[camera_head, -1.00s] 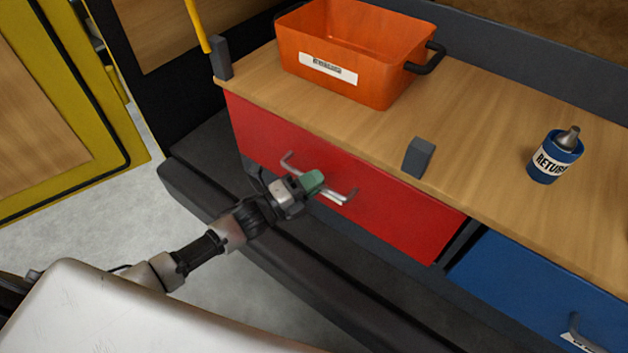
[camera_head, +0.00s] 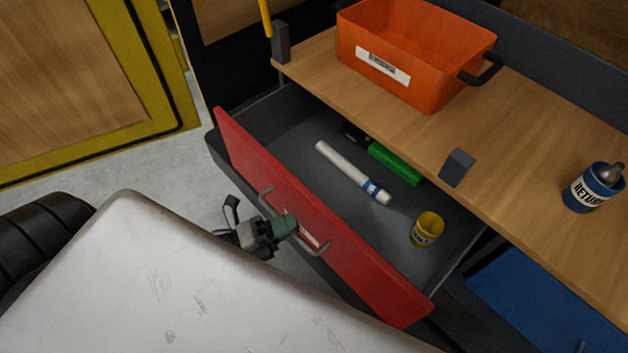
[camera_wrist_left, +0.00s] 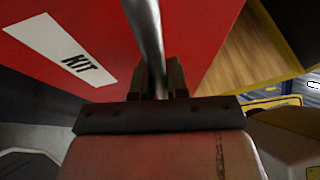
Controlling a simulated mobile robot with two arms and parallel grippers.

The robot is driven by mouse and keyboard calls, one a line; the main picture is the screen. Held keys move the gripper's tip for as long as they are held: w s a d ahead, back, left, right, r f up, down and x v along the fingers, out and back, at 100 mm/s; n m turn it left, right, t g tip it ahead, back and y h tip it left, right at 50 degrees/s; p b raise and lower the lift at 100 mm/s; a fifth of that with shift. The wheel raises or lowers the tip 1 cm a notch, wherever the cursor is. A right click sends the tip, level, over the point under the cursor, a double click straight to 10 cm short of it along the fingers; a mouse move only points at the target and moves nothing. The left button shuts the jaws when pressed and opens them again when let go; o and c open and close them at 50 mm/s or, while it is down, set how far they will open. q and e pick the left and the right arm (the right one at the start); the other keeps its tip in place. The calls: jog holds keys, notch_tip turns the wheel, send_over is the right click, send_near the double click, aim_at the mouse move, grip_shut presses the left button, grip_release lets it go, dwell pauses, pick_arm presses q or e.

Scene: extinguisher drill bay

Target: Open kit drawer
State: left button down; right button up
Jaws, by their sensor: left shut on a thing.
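The red kit drawer (camera_head: 330,225) is pulled well out from under the wooden counter. Its front carries a metal bar handle (camera_head: 268,203) and a white label, which reads KIT in the left wrist view (camera_wrist_left: 76,62). My left gripper (camera_head: 285,227) is shut on the handle, and in the left wrist view the bar (camera_wrist_left: 146,40) runs between its fingers (camera_wrist_left: 160,78). Inside the drawer lie a white tube with a blue band (camera_head: 350,170), a green object with a dark end (camera_head: 394,162) and a yellow cup (camera_head: 426,229). My right gripper is not in view.
An orange bin (camera_head: 410,60), a grey block (camera_head: 457,167) and a blue RETURN cup (camera_head: 594,188) holding a grey object stand on the counter (camera_head: 520,120). A blue drawer (camera_head: 550,300) sits at the lower right. A yellow-framed panel (camera_head: 90,90) stands at the left.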

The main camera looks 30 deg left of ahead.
pick_arm(q)
jog(key=s+a+p, duration=0.1)
jog(key=s+a, duration=0.2)
jog(key=s, duration=0.6)
jog(key=shift+a, duration=0.15)
jog(key=c, duration=1.1)
grip_release()
jog(key=shift+c, duration=0.2)
jog(key=shift+s, duration=0.1)
jog(key=b+v, duration=0.2)
jog(key=v, duration=0.8)
jog(key=shift+s+a+f, duration=0.15)
jog(key=shift+s+a, duration=0.1)
